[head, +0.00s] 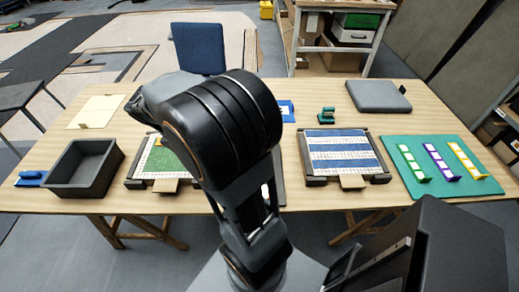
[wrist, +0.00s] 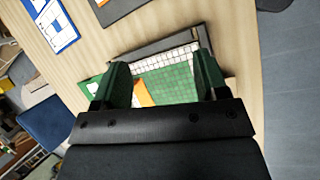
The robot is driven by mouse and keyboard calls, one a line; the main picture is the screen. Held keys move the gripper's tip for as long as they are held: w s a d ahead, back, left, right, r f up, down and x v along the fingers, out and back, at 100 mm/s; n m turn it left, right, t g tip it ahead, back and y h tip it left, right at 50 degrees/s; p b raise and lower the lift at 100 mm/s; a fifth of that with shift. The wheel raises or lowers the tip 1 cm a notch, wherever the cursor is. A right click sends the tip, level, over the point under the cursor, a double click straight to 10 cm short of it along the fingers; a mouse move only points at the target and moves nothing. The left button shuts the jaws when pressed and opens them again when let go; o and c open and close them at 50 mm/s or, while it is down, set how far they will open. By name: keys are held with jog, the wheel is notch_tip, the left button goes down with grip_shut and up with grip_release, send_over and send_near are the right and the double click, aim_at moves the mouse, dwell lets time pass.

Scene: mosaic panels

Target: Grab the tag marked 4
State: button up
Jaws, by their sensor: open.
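No tag with a readable 4 shows in either view. Small white pieces stand in green, purple (head: 438,163) and yellow rows on a green mat (head: 400,190) at the right of the table in the head view; their markings are too small to read. My gripper (wrist: 160,62) is open in the wrist view, over a green and white mosaic panel (wrist: 177,88). An orange piece (wrist: 143,92) shows between the fingers, near the left one. The panel also shows in the head view (head: 165,160), partly hidden by my arm, which hides my gripper there.
A dark open bin (head: 85,187) and a blue item (head: 31,179) are at the left. A blue and white striped panel (head: 343,170) lies right of my arm. A grey pad (head: 378,96) and a green stamp-like object (head: 326,115) are behind. Bare wood separates them.

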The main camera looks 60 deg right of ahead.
jog(key=d+f+n+g+h+b, duration=0.1)
jog(key=d+f+g, duration=0.1)
jog(key=d, duration=0.3)
jog(key=w+d+f+n+g+h+b, duration=0.1)
jog(key=d+f+g, duration=0.2)
jog(key=d+f, duration=0.1)
jog(key=w+d+f+n+g+h+b, duration=0.1)
jog(key=d+f+g, duration=0.1)
jog(key=d, duration=0.5)
jog(key=shift+f+g, duration=0.4)
jog(key=shift+f, duration=0.4)
jog(key=x, duration=1.4)
jog(key=shift+d+r+p, duration=0.2)
jog(key=shift+p, duration=0.1)
jog(key=shift+c, duration=0.4)
jog(key=c, duration=0.9)
